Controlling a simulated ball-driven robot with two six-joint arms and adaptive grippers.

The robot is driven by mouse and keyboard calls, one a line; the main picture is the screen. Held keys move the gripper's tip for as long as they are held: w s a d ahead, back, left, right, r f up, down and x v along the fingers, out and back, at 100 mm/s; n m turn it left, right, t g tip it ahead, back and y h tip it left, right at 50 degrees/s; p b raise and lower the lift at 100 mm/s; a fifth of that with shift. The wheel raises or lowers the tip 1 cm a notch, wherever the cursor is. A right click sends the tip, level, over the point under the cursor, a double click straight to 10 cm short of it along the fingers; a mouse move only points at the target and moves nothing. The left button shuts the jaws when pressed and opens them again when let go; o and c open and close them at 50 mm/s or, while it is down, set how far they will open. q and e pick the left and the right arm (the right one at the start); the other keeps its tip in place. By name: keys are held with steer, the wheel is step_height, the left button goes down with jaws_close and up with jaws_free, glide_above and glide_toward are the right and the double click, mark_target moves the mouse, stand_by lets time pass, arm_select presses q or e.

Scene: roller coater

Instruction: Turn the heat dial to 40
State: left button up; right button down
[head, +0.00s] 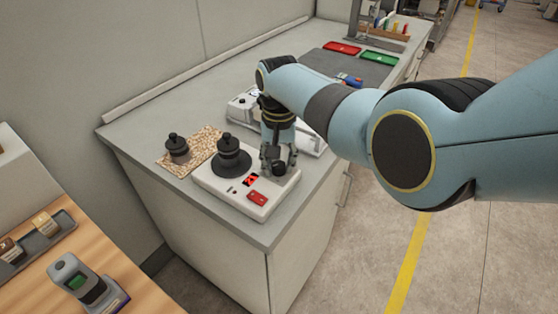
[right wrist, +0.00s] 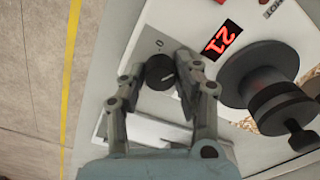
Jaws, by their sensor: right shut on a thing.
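The heat dial (right wrist: 160,72) is a small round black knob with a pale pointer line, on the white coater base (right wrist: 150,38). In the right wrist view a printed 0 stands beside it. My right gripper (right wrist: 160,70) has its two fingers on either side of the knob and is shut on it. In the head view the gripper (head: 277,165) points down at the base's right end and largely hides the dial. A red lit display (right wrist: 222,40) sits beside the dial; its tilted digits are hard to read surely. My left gripper is not in view.
A black round chuck (head: 231,158) stands on the base beside the dial, with a red button (head: 257,198) at the front edge. Another black-topped weight (head: 177,149) stands on a speckled mat. A white device (head: 243,104) lies behind my gripper.

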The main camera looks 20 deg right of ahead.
mark_target(278, 164)
steer(key=shift+w+r, duration=0.1)
stand_by(0.3)
steer(key=c, duration=0.9)
jaws_free()
steer(key=shift+c, duration=0.2)
step_height(278, 164, up, 12)
